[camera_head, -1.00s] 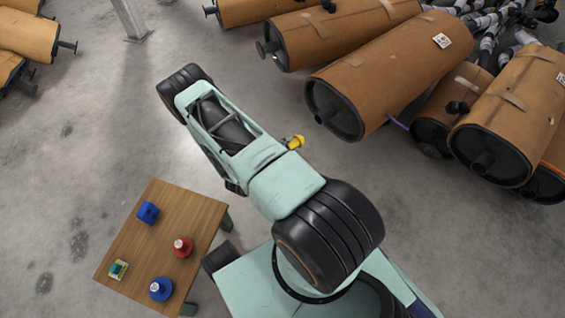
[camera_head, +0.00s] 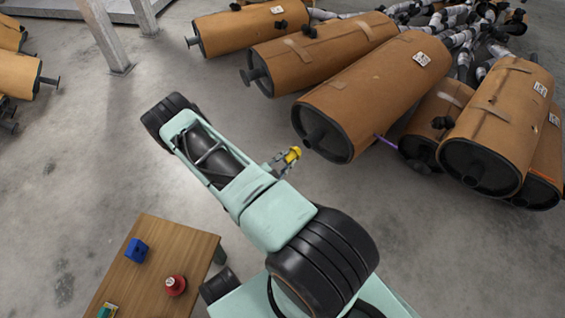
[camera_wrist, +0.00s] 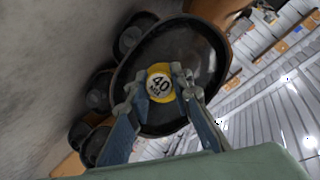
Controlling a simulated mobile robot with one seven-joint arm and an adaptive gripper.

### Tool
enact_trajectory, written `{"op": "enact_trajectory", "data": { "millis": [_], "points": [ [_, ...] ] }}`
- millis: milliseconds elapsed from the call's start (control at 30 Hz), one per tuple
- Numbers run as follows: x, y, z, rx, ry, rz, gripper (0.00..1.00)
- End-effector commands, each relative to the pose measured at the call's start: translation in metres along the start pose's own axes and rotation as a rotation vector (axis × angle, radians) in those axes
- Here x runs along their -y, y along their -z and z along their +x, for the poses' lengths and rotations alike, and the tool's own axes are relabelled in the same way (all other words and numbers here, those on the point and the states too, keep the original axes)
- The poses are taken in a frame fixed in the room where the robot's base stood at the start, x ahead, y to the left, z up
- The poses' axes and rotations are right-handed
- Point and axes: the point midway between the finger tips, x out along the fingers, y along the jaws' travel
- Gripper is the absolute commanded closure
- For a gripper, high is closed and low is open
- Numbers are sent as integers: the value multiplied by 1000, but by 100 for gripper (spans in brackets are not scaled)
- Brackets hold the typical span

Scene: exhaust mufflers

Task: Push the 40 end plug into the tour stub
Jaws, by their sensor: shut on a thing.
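My gripper (camera_head: 281,163) is shut on the yellow 40 end plug (camera_head: 293,155), held out in front of the near end of a large brown-wrapped muffler (camera_head: 385,85). A dark stub (camera_head: 315,139) sticks out of that muffler's black end cap. The plug is just left of the stub, and a small gap seems to show. In the wrist view, my gripper (camera_wrist: 160,92) has its fingers on both sides of the plug (camera_wrist: 160,84), whose face reads 40. The black end cap (camera_wrist: 205,55) is behind it, and the plug hides the stub there.
More wrapped mufflers (camera_head: 485,125) lie at the right and back. A wooden table (camera_head: 175,240) at lower left carries a blue block (camera_head: 137,250), a red plug (camera_head: 175,285) and a small green-yellow item (camera_head: 107,311). Metal posts (camera_head: 105,40) stand at the back left. Grey floor between is clear.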

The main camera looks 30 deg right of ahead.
Motion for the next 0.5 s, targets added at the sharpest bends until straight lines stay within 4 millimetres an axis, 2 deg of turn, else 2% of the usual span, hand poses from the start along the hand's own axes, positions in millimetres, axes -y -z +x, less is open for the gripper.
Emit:
{"op": "enact_trajectory", "data": {
  "millis": [233, 500],
  "points": [
    [0, 9, 21, -1, 0, 2, 100],
    [0, 12, 30, 0, 0, 2, 100]
  ]
}}
